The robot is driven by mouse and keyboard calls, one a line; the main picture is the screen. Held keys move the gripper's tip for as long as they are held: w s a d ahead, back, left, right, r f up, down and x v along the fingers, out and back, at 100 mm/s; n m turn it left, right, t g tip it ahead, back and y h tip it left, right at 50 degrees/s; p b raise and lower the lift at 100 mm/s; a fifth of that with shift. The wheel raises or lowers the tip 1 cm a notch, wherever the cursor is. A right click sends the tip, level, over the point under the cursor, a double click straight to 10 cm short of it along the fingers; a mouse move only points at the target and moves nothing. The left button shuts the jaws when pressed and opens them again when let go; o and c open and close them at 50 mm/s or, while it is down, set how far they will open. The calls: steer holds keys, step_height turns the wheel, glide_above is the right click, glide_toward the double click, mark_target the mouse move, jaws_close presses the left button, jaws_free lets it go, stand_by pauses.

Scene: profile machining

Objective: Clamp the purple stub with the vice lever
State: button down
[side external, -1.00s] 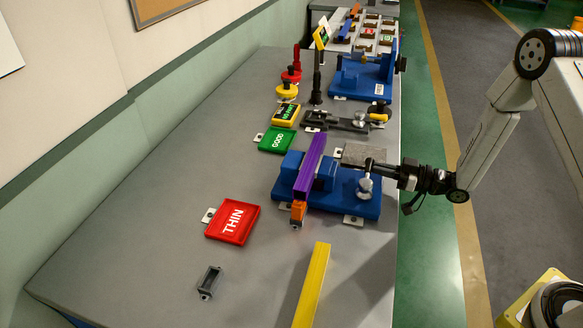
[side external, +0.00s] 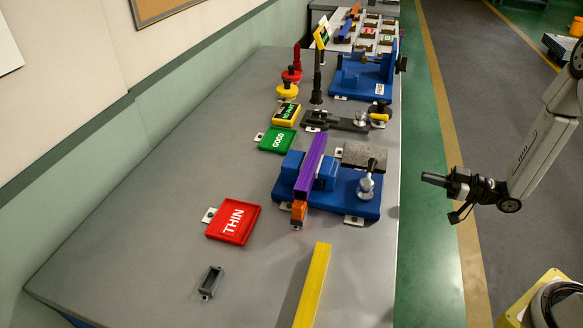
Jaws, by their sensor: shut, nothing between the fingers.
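The purple stub (side external: 313,162) lies lengthwise in the blue vice (side external: 345,197), between its blue jaw blocks. An orange piece (side external: 298,212) sits at the stub's near end. The vice lever (side external: 368,180) is at the vice's right side, with a silver round base and a dark handle standing up from it. Whether the jaws press on the stub cannot be told at this size. My gripper (side external: 427,178) is shut and empty, off the table's right edge, well apart from the lever.
A red THIN tray (side external: 233,222), a green GOOD tray (side external: 278,140) and a yellow-black tray (side external: 286,115) lie left of the vice. A yellow bar (side external: 312,287) lies in front. A second blue fixture (side external: 362,78) stands behind. The aisle beside my arm is clear.

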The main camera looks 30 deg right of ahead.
steer(key=shift+v, duration=1.25)
steer(key=shift+d, duration=0.1)
steer(key=shift+w, duration=0.1)
